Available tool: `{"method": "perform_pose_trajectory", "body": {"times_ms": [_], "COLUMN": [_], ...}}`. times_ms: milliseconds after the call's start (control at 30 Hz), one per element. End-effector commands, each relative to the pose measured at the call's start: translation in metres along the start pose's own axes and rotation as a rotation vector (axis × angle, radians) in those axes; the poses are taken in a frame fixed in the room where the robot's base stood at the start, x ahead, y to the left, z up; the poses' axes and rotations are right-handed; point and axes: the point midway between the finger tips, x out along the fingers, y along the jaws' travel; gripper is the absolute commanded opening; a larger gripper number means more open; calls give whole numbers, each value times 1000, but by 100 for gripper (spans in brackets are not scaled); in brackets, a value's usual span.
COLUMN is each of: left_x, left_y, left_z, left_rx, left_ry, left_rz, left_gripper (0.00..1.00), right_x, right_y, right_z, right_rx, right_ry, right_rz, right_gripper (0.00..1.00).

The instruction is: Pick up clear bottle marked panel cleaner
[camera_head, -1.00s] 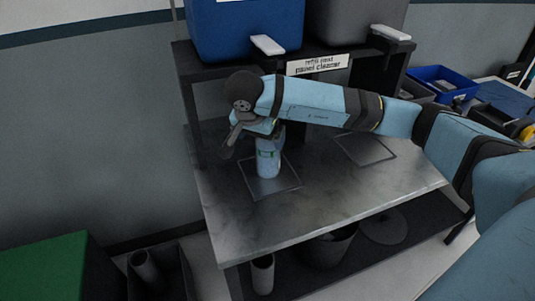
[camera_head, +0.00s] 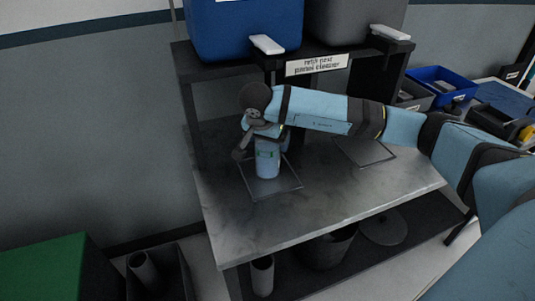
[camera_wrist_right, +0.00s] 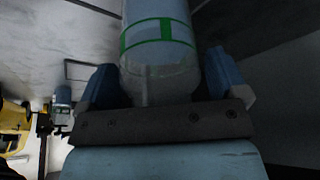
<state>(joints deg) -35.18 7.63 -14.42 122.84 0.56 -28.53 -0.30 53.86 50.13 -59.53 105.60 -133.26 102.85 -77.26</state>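A clear, bluish bottle (camera_head: 267,163) with a green-edged label stands upright on a square marked outline on the metal table. My right gripper (camera_head: 262,145) is at the bottle's upper part, coming down from above and behind. In the right wrist view, the bottle (camera_wrist_right: 158,45) lies between the two blue fingers of the gripper (camera_wrist_right: 165,82). The fingers are apart on either side of it, with narrow gaps that suggest no firm grip. The bottle's top is partly hidden by the gripper, and its label text is not readable. My left gripper is not in view.
A shelf with a blue tank (camera_head: 243,28), a grey tank (camera_head: 355,22) and a "refill post panel cleaner" sign (camera_head: 316,65) stands behind. A second, empty square outline (camera_head: 365,151) lies to the right. A blue bin (camera_head: 443,82) is further right. The table front (camera_head: 330,195) is clear.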

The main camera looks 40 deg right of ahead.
Motion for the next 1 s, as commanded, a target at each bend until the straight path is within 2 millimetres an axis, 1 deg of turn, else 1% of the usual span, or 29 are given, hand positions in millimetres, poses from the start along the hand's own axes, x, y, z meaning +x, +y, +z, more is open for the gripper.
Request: {"method": "perform_pose_trajectory", "body": {"times_ms": [33, 67, 100, 167, 200, 267, 300, 333, 567, 667, 767, 867, 967, 1000], "left_x": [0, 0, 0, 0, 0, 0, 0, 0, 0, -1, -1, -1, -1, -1], "left_y": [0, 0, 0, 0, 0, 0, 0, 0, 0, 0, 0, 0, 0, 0], "left_z": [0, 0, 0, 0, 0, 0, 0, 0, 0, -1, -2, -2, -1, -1], "left_rx": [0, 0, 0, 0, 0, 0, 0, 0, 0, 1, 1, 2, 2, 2], "left_ry": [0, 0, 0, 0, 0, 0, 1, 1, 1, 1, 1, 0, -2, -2], "left_rz": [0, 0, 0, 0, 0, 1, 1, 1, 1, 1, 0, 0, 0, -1], "left_gripper": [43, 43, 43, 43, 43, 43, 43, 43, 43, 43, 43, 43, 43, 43], "right_x": [0, 0, 0, 0, 0, 0, -1, -1, -2, -7, -17, -22, -32, -36], "right_y": [0, 0, 0, 0, 0, 0, 0, 0, 0, 0, -1, -1, -2, -1], "right_z": [0, 0, 0, 0, 0, 0, 0, 0, -1, -3, -7, 12, 34, 44], "right_rx": [0, 0, 0, 0, 0, 0, 0, 0, 0, 1, 1, -5, -6, -6], "right_ry": [0, 0, 0, 0, 0, 0, 0, 0, 0, 1, 1, -1, -1, -1], "right_rz": [0, 0, 0, 0, 0, 0, -1, -1, -1, -2, -2, -3, -4, -4], "right_gripper": [79, 72, 63, 49, 40, 26, 17, 14, 14, 13, 13, 13, 13, 13]}}
